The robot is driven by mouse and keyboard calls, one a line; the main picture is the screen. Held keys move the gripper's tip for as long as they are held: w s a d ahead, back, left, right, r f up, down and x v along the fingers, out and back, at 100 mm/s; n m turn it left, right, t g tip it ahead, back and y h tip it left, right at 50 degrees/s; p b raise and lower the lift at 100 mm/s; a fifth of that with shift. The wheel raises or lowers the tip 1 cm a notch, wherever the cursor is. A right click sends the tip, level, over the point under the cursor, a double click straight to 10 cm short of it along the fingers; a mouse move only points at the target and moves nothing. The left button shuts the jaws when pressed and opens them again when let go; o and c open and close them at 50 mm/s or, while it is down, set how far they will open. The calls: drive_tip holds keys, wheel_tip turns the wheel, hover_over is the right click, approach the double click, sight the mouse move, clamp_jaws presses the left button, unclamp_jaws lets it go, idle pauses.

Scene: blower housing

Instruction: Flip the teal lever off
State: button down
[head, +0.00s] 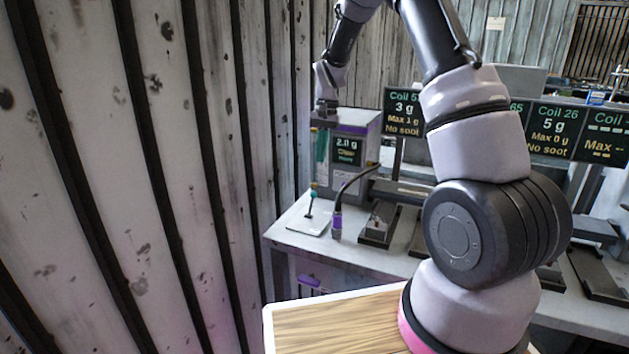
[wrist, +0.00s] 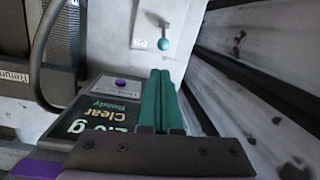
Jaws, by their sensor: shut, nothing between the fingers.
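The teal lever (head: 310,203) is a thin dark rod with a teal ball, standing on a white plate (head: 305,224) at the left end of the bench. In the wrist view the lever's ball (wrist: 163,43) shows just beyond the fingertips, with its plate (wrist: 148,28) behind. Whether the lever leans is hard to tell. My gripper (head: 320,158) points down above the lever, close to the grey housing's front. In the wrist view my gripper (wrist: 160,73) has its teal fingers pressed together and empty, apart from the ball.
The grey housing (head: 347,175) with a display reading "2.0 g Clear Ready" stands behind the lever. A dark bent hose (head: 357,180) with a purple collar rises to its right. A ribbed wall (wrist: 245,70) runs close beside the lever. Dark trays (head: 380,225) lie further right.

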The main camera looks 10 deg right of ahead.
sight(311, 204)
drive_tip(key=shift+w+f, duration=0.75)
drive_tip(key=shift+f, duration=0.05)
drive_tip(key=shift+a, duration=0.1)
drive_tip(key=f, duration=0.6)
drive_tip(key=a+f, duration=0.1)
drive_tip(key=f, duration=0.3)
drive_tip(key=shift+s, duration=0.4)
drive_tip(key=shift+a+r, duration=0.15)
drive_tip(key=shift+s+r, duration=0.15)
drive_tip(key=shift+s, duration=0.05)
